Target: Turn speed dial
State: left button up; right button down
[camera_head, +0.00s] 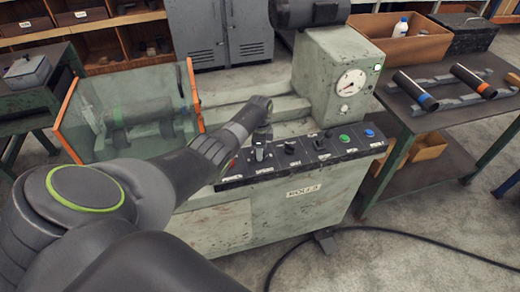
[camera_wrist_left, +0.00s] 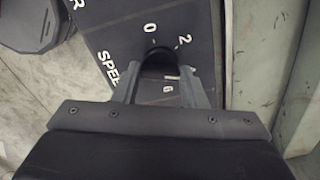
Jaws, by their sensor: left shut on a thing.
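The speed dial (camera_wrist_left: 158,58) is a black round knob on a dark panel, with white marks 0, 2 and 6 and part of the word SPEED around it in the left wrist view. My left gripper (camera_wrist_left: 163,76) has its two fingers on either side of the dial and is shut on it. A short pale mark shows between the fingers. In the head view my left gripper (camera_head: 261,138) comes down onto the left part of the sloped control panel (camera_head: 315,160) and hides most of the dial. My right gripper is not in view.
Other knobs sit to the right on the panel, with a green button (camera_head: 344,138) and a blue button (camera_head: 369,133). A clear guard with orange edges (camera_head: 130,110) stands to the left, and a gauge (camera_head: 351,83) behind. A table with pipes (camera_head: 415,91) is at right.

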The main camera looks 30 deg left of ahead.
pick_arm(q)
jog(key=shift+m, duration=0.8)
jog(key=o, duration=1)
jog(key=shift+r, duration=0.15)
jog(key=shift+r, duration=0.3)
notch_tip(320, 180, up, 17)
jog(key=b, duration=0.1)
jog(key=shift+f, duration=0.2)
